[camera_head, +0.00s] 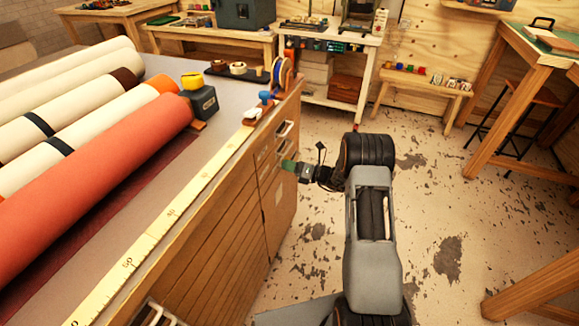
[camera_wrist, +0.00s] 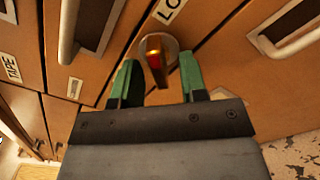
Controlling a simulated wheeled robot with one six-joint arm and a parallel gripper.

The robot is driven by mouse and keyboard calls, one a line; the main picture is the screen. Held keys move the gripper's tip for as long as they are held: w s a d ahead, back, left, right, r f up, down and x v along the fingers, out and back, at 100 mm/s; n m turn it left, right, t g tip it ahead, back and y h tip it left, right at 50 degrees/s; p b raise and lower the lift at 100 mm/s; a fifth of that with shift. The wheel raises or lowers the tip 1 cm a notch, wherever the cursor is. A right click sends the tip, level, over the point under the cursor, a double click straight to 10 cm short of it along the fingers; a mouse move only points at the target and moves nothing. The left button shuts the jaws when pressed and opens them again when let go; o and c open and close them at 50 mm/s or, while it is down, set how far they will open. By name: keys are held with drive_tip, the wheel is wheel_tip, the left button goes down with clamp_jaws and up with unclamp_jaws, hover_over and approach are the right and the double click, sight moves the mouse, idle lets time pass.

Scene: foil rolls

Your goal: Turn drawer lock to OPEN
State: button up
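The drawer lock shows in the wrist view as a round metal plate with a raised red and amber knob (camera_wrist: 155,62). A white label (camera_wrist: 169,10), partly cut off and reading "LO", is beside it. My gripper (camera_wrist: 158,80) has two green fingers spread apart, one on each side of the knob, with nothing visibly pinched between them. I cannot tell how far the fingertips are from the cabinet face. In the head view my gripper (camera_head: 289,166) is at the cabinet's drawer front, and the lock cannot be made out there.
The wooden cabinet (camera_head: 215,235) has bar handles, including one (camera_wrist: 285,35) right of the lock and one (camera_wrist: 68,30) to its left. A "TAPE" label (camera_wrist: 10,67) is at far left. Rolls, including a red one (camera_head: 95,195), lie on top. The floor (camera_head: 440,200) to the right is open.

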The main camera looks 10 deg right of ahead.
idle(0.3)
clamp_jaws()
drive_tip(key=shift+f+n+b, duration=0.1)
drive_tip(key=shift+n+b, duration=0.25)
drive_tip(key=shift+n, duration=0.05)
drive_tip(key=n+b, duration=1)
drive_tip(key=n, duration=0.1)
drive_tip(key=n+b, duration=0.4)
drive_tip(key=n, duration=0.2)
drive_tip(key=shift+w+d+b, duration=0.2)
drive_tip(key=shift+w+b, duration=0.15)
drive_tip(key=shift+b, duration=0.05)
idle(0.5)
unclamp_jaws()
